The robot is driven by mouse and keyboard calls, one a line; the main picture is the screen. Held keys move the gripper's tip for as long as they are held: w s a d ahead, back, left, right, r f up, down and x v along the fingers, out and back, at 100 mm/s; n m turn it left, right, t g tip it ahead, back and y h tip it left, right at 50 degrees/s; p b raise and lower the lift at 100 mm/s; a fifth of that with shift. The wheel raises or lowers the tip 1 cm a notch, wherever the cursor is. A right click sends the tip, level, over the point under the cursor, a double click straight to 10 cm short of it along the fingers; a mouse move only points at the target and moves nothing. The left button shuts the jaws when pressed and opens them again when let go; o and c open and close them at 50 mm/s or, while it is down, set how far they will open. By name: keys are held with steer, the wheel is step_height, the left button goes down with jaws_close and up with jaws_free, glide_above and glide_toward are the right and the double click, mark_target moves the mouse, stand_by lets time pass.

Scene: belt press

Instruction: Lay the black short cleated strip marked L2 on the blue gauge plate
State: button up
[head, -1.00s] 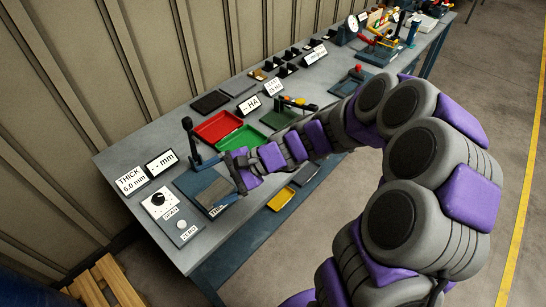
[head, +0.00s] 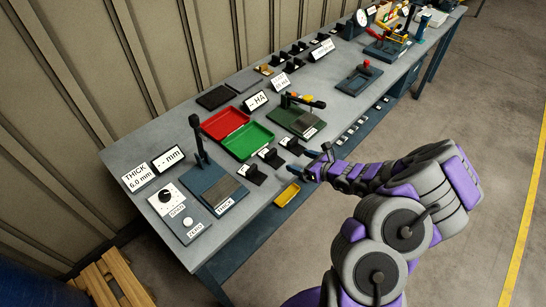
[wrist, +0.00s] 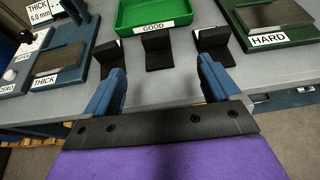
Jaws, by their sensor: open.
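The blue gauge plate (head: 206,181), labelled THICK, stands at the near left of the bench with a grey pad on it; it also shows at left in the wrist view (wrist: 77,32). Three black angled pieces stand in a row in front of the green tray: left (wrist: 106,54), middle (wrist: 158,52) and right (wrist: 212,42). I cannot read any L2 mark, so I cannot tell which piece, if any, is the strip. My gripper (wrist: 160,68) is open and empty, its fingers pointing toward this row. In the head view my gripper (head: 322,163) is at the bench's front edge.
The green tray (head: 262,136), marked GOOD, lies behind the row, with a red tray (head: 212,126) beside it. A green HARD station (head: 312,125) stands to the right. A yellow bin (head: 287,195) is below the front edge. A knob panel (head: 165,197) is at left.

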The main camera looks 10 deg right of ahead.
mark_target(273, 155)
steer(key=b+x, duration=0.1)
steer(key=x, duration=0.9)
steer(key=shift+w+a+b, duration=0.1)
steer(key=shift+a+b, duration=0.1)
steer(key=shift+b, duration=0.2)
steer(key=x, duration=0.1)
steer(key=b+x, duration=0.1)
steer(key=x, duration=0.2)
steer(key=shift+a+f, duration=0.45)
steer(key=shift+a, duration=0.05)
steer(key=shift+w+a, duration=0.2)
steer(key=shift+d+r, duration=0.1)
steer(key=c, duration=1.2)
